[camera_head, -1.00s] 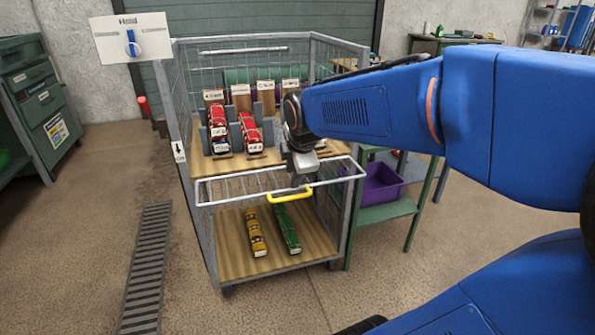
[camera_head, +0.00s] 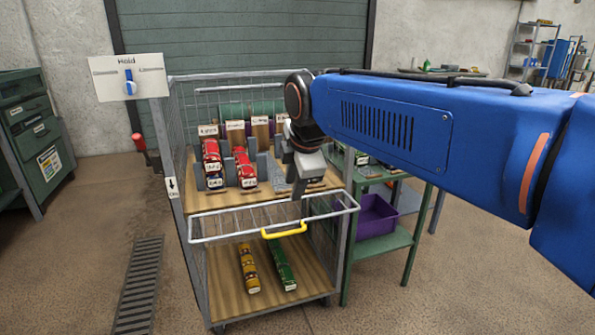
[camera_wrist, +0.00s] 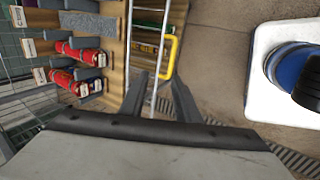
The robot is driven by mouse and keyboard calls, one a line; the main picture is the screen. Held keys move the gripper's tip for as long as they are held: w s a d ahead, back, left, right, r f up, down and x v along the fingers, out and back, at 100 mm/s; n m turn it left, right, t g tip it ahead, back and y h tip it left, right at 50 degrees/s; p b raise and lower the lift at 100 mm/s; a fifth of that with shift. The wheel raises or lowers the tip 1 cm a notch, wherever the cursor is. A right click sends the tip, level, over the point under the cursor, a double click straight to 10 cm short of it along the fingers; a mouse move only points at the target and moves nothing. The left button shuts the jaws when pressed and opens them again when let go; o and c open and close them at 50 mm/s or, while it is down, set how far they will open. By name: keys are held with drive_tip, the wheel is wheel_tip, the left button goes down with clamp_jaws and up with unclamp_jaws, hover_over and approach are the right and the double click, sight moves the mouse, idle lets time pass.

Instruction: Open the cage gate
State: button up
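The wire cage (camera_head: 340,125) stands ahead, with a pale-framed mesh gate (camera_head: 225,226) across its front. The gate appears tilted, its handle edge out toward me. A yellow handle (camera_head: 285,231) is on its front rail and also shows in the wrist view (camera_wrist: 170,57). My gripper (camera_head: 297,195) hangs above the gate, a little above the handle. In the wrist view my two fingers (camera_wrist: 158,80) are apart and empty, with the gate's rail and handle beyond their tips. The handle appears clear of both fingers.
A "Hold" sign with a blue switch (camera_head: 129,82) is at the upper left. A green table with a purple bin (camera_head: 376,217) adjoins the right side.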

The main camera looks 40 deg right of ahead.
drive_tip(key=shift+v, duration=2.5)
